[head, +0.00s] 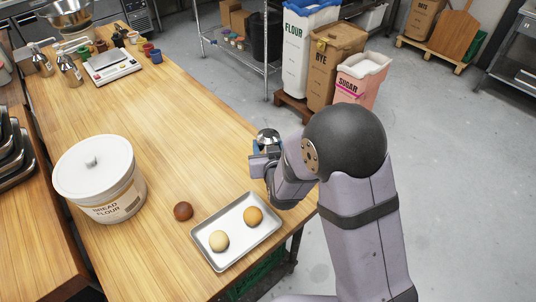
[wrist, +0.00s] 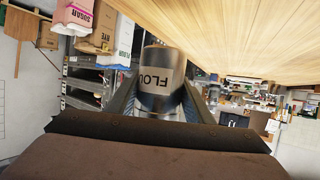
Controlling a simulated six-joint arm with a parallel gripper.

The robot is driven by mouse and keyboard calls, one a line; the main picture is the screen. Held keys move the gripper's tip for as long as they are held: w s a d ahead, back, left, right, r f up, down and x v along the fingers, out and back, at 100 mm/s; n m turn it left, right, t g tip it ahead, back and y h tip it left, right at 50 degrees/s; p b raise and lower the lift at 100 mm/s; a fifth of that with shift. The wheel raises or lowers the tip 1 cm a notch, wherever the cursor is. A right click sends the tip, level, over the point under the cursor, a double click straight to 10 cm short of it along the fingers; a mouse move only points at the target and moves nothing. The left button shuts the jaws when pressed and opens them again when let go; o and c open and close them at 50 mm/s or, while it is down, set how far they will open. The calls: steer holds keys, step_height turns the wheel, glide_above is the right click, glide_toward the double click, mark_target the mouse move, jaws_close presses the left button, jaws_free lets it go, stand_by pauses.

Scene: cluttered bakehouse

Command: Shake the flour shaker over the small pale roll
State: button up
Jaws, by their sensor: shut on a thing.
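The small pale roll (head: 219,240) lies at the left end of a metal tray (head: 236,254) on the wooden table. My gripper (head: 264,154) is shut on the steel flour shaker (head: 268,136), whose domed top shows in the head view. In the wrist view the shaker (wrist: 160,75) sits between both fingers; its "FLOU" label is inverted, as are the labels on the sacks behind, so it looks upright. The shaker is beyond the tray, up and right of the pale roll, not over it. Its lower part is hidden by my gripper in the head view.
A golden roll (head: 253,216) shares the tray. A dark brown roll (head: 183,211) lies on the table left of it. A large bread flour tub (head: 100,180) stands further left. A scale (head: 111,66) and cups are at the far end. The middle tabletop (head: 170,120) is clear.

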mark_target(268, 141)
steer(key=shift+r, duration=1.55)
steer(key=shift+s+a+r, duration=0.1)
steer(key=shift+a+r, duration=0.1)
steer(key=s+a+r+n+g+y+p, duration=0.2)
steer(key=s+a+r+n+y+p, duration=0.15)
steer(key=s+a+p, duration=0.85)
steer(key=s+a+r+n+g+y+p, duration=0.1)
steer(key=s+a+r+n+y+p, duration=0.3)
steer(key=s+a, duration=1.3)
steer(key=w+d+r+m+t+h+p, duration=0.1)
steer(key=w+d+m+h, duration=0.1)
steer(key=d+m+h, duration=0.4)
steer(key=w+d+r+m+t+h+p, duration=0.1)
steer(key=d+r+m+h, duration=0.1)
steer(key=d+m+h, duration=0.5)
steer(key=d+h, duration=0.1)
steer(key=d, duration=0.4)
steer(key=shift+w+t, duration=0.3)
steer(key=shift+w, duration=0.05)
steer(key=shift+a+m+h, duration=0.1)
steer(key=shift+m+h, duration=0.15)
steer(key=shift+m, duration=0.1)
